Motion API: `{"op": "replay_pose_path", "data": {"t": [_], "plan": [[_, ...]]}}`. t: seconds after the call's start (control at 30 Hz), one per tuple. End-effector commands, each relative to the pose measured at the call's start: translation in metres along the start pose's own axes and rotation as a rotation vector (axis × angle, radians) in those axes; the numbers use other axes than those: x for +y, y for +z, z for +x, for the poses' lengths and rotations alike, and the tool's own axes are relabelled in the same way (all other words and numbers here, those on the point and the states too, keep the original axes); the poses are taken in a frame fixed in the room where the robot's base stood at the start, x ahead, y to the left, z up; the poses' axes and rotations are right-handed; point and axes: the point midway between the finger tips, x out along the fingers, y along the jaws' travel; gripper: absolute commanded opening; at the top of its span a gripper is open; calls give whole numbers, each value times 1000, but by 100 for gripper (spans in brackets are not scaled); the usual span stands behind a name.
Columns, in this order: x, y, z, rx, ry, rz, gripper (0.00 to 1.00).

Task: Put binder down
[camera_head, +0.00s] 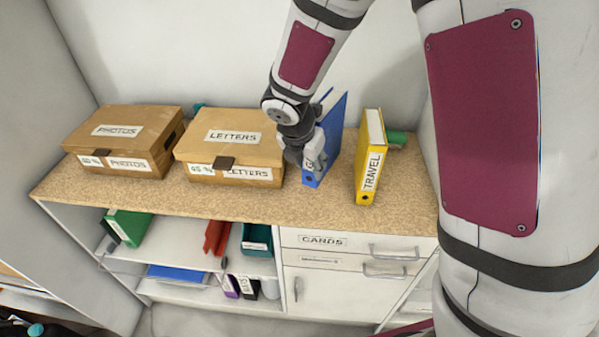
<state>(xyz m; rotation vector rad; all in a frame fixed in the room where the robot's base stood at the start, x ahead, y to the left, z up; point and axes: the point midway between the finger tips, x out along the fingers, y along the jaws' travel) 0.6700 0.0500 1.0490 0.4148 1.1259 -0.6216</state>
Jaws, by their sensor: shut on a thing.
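A blue binder (333,130) stands upright on the speckled countertop (300,203), between the letters box and a yellow binder. My gripper (316,160) is at the binder's left front side and is shut on it. The gripper covers much of the binder's spine label. The binder's lower edge looks at or very close to the countertop; I cannot tell whether it bears on it. The yellow binder (374,150), labelled TRAVEL, stands upright just to the right, with a narrow gap between the two.
A LETTERS box (232,152) stands left of the blue binder, and a PHOTOS box (122,140) farther left. A green item (396,137) lies behind the yellow binder. Shelves below hold a green binder (130,228) and others. A CARDS drawer (345,241) is below right.

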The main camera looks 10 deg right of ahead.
Motion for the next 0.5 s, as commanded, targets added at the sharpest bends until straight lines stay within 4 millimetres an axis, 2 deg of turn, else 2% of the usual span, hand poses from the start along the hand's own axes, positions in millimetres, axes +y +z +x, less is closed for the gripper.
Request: {"op": "replay_pose_path", "data": {"t": [0.33,0.5], "plan": [[0,-15,35,0,-1,-3,0],[0,-17,42,-1,1,0,0]]}}
